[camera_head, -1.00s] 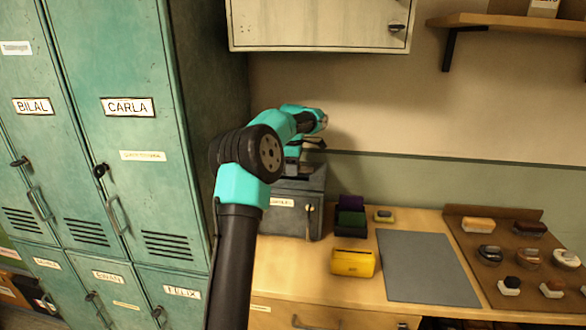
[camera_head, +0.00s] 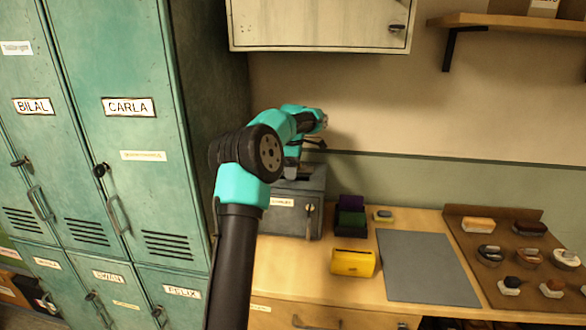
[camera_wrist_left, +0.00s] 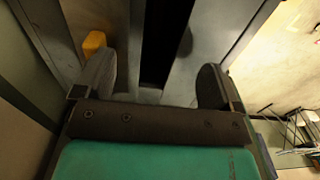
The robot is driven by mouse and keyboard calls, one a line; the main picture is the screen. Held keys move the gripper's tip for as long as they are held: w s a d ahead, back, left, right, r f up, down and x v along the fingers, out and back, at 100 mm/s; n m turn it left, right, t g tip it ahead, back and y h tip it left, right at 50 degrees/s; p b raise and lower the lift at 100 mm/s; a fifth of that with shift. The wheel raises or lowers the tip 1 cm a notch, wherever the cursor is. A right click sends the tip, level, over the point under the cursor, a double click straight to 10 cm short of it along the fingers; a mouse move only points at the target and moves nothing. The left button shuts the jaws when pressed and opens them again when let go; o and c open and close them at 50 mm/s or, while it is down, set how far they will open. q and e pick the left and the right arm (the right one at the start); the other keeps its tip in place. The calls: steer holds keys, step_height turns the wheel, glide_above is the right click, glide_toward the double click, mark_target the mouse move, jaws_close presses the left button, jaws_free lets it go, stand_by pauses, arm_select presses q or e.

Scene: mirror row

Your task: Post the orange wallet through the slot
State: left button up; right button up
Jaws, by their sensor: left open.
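My left gripper (camera_head: 291,172) is over the top of a grey metal box (camera_head: 290,222) with a label and a small knob on its front. In the left wrist view the two fingers (camera_wrist_left: 160,85) are apart, with nothing seen held between them. A long dark slot (camera_wrist_left: 165,45) in the box's grey top shows between and beyond them. My right gripper is not in view.
A yellow box (camera_head: 353,262) stands on the wooden counter (camera_head: 300,282). Behind it a dark holder (camera_head: 350,231) has purple and green items. A grey mat (camera_head: 425,267) and a brown board (camera_head: 515,285) with several small items lie right. Green lockers (camera_head: 130,60) stand left.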

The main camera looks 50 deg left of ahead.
arm_select(q)
steer(key=shift+a+r, duration=0.1)
steer(key=shift+r, duration=0.05)
step_height(320, 180, up, 12)
stand_by(0.7)
stand_by(0.9)
